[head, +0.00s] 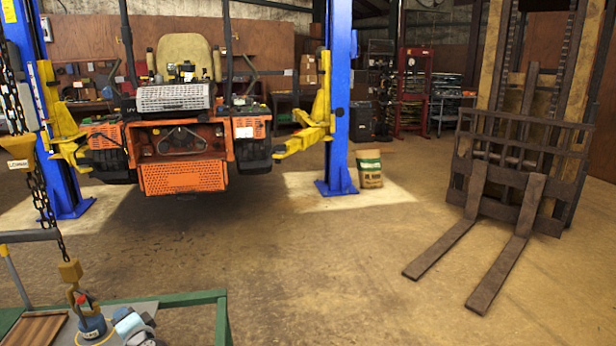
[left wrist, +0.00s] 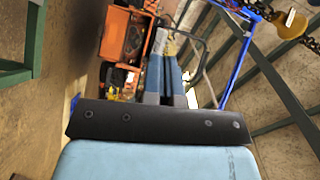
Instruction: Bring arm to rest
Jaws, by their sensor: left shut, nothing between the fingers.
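My left gripper (head: 133,326) shows small at the bottom left of the head view, low by the green-framed cart. In the left wrist view its two blue-grey fingers (left wrist: 167,78) lie side by side, closed, with nothing between them. They point towards the orange mower (left wrist: 124,38), which is some way off. My right gripper is in neither view. In the head view the mower (head: 180,150) hangs raised between the blue lift posts (head: 339,90), with yellow lift arms (head: 307,132) at its sides.
A green-framed cart (head: 221,318) stands at the bottom left. A chain with a yellow hook block (head: 70,271) hangs over it, close to my left gripper. A forklift mast with two forks (head: 445,245) stands at the right. The middle floor is clear. A sack (head: 370,170) stands by the post.

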